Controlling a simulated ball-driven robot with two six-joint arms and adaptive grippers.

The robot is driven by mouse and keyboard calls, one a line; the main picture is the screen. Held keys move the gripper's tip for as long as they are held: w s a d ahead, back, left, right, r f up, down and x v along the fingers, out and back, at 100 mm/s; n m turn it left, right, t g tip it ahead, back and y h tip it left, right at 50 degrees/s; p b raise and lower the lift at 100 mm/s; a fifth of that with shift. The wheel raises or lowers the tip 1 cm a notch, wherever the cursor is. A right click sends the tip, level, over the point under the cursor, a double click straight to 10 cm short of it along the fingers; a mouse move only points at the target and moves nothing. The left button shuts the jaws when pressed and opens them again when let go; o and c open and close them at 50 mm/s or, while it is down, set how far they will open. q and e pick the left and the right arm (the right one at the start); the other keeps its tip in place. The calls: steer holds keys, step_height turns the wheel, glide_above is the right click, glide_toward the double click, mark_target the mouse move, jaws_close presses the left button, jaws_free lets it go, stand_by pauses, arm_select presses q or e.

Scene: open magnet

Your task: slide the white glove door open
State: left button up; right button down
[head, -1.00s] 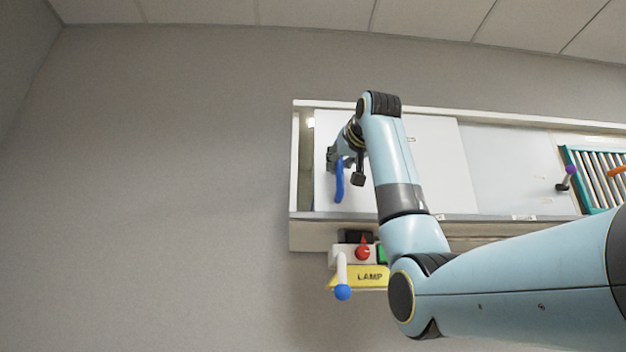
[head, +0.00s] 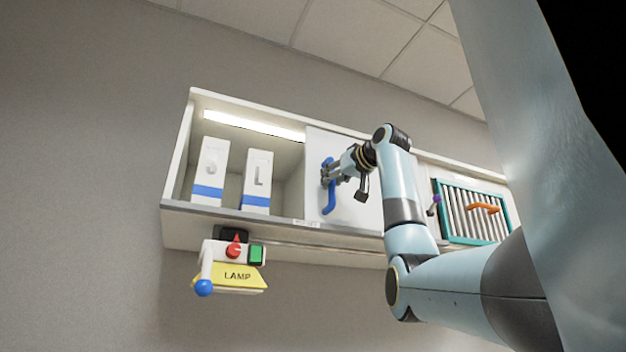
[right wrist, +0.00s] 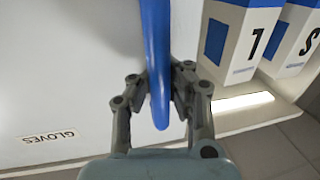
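The white glove door (head: 355,212) is a flat panel in the wall cabinet, standing right of an open bay. Its upright blue handle (head: 329,200) is near the door's left edge. My right gripper (head: 328,173) is at the upper part of this handle. In the right wrist view the fingers (right wrist: 163,82) lie on both sides of the blue handle (right wrist: 157,40) and appear closed on it. The door (right wrist: 60,70) bears a GLOVES label (right wrist: 48,136) there. My left gripper is not in view.
Two white-and-blue boxes, one (head: 211,172) marked S and one (head: 257,180) marked L, stand in the lit open bay. Below hangs a yellow LAMP sign (head: 238,276) with a red knob (head: 233,250) and blue-tipped lever (head: 204,287). A teal-framed slatted panel (head: 470,212) is farther right.

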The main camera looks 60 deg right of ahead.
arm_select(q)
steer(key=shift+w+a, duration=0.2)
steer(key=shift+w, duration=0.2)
arm_select(e)
steer(key=shift+s+d+f, duration=0.15)
steer(key=shift+s+d, duration=0.2)
steer(key=shift+d, duration=0.2)
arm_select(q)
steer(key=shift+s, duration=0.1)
arm_select(e)
steer(key=c, duration=1.2)
jaws_free()
steer(key=shift+s+r, duration=0.2)
steer(key=shift+s, duration=0.45)
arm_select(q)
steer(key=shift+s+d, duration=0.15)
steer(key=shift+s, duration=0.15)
arm_select(e)
steer(key=v, duration=1.1)
steer(key=shift+s+a, duration=0.2)
steer(key=shift+s, duration=0.05)
